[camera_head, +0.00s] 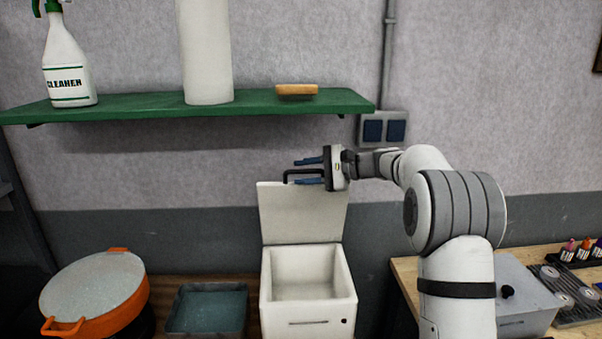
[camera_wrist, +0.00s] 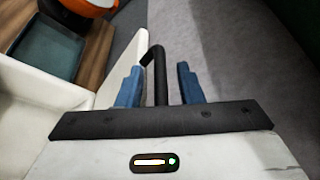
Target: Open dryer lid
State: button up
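The white dryer (camera_head: 283,318) is a box standing below the shelf, and I see into its empty-looking inside. Its lid (camera_head: 303,216) stands raised, roughly upright, at the back of the box. A black handle (camera_head: 288,174) is at the lid's upper edge. My gripper (camera_head: 298,172) is at that handle from the right, with its blue fingers apart. In the wrist view, the handle (camera_wrist: 159,78) lies between the two fingers of my gripper (camera_wrist: 160,70), with a visible gap on each side.
A green shelf (camera_head: 145,107) above holds a cleaner bottle (camera_head: 67,65), a white roll (camera_head: 206,50) and a wooden-looking piece (camera_head: 297,90). Left of the dryer are a teal tray (camera_head: 207,310) and a round orange container (camera_head: 97,297). A grey box (camera_head: 520,290) stands right.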

jog(key=shift+s+d+b, duration=0.1)
jog(key=shift+d+b, duration=0.2)
jog(key=shift+d, duration=0.2)
jog(key=b+v, duration=0.2)
jog(key=v, duration=0.4)
jog(key=shift+d+r, duration=0.2)
jog(key=shift+d, duration=0.15)
jog(key=shift+s, duration=0.2)
jog(key=s+d+f+n+h+b, duration=0.1)
jog(key=s+f+h, duration=0.4)
jog(key=s, duration=0.8)
jog(key=s+d+f+n+h+b, duration=0.1)
jog(key=s+d+f+n+h, duration=0.3)
jog(key=s+f, duration=0.4)
jog(key=s+d+f+n+h+b, duration=0.2)
jog(key=s+f+n+h, duration=0.2)
jog(key=s, duration=1.4)
notch_tip(320, 180, down, 4)
jog(key=shift+s+d+r+h, duration=0.2)
jog(key=shift+s+h, duration=0.15)
jog(key=shift+h, duration=0.65)
